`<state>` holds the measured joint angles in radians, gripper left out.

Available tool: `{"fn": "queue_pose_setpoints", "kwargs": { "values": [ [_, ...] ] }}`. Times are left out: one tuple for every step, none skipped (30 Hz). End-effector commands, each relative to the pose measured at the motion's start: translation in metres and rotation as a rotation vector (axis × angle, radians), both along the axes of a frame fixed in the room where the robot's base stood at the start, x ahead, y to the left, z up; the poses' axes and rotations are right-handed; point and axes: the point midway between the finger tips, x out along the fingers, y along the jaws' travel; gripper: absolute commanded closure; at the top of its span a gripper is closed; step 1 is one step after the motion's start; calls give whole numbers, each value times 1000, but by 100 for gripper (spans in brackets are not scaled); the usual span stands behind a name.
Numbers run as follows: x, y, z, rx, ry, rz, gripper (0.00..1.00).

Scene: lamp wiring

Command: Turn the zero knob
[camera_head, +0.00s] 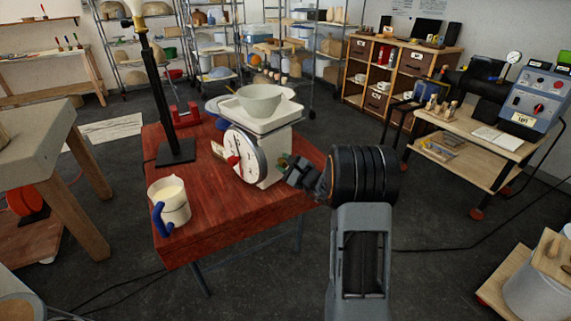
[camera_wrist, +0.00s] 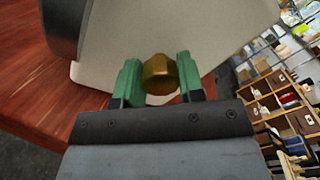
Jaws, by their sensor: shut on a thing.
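A white dial scale (camera_head: 270,150) stands on the red wooden table (camera_head: 215,220), with a pale bowl (camera_head: 260,100) on its top pan. Its round dial with a red hand faces the front left. The brass zero knob (camera_wrist: 160,73) sticks out from the side of the scale housing (camera_wrist: 185,30), as the wrist view shows. My gripper (camera_wrist: 160,80) is shut on the knob, with one green fingertip on each side of it. In the head view my gripper (camera_head: 288,168) reaches the right side of the scale, and the knob is too small to make out there.
A cream pitcher with a blue handle (camera_head: 170,203) stands at the table's front left. A black lamp stand (camera_head: 163,100) rises behind it. A red object (camera_head: 184,115) sits at the table's back. Open floor (camera_head: 430,260) lies right of the table.

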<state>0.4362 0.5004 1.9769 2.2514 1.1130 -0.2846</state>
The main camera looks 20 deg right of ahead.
Motion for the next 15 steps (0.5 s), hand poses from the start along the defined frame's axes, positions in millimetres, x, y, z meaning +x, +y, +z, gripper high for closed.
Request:
{"fn": "queue_pose_setpoints", "kwargs": {
  "values": [
    [0,0,0,3,1,0,88],
    [0,0,0,6,2,0,88],
    [0,0,0,12,4,0,88],
    [0,0,0,18,7,-1,88],
    [0,0,0,25,10,0,88],
    [0,0,0,39,15,0,88],
    [0,0,0,50,20,-1,88],
    [0,0,0,65,26,0,88],
    [0,0,0,86,34,-1,88],
    [0,0,0,105,41,0,88],
    [0,0,0,125,49,-1,88],
    [0,0,0,154,60,-1,88],
    [0,0,0,177,70,-1,88],
    [0,0,0,201,80,-1,88],
    [0,0,0,235,93,-1,88]
  ]
}}
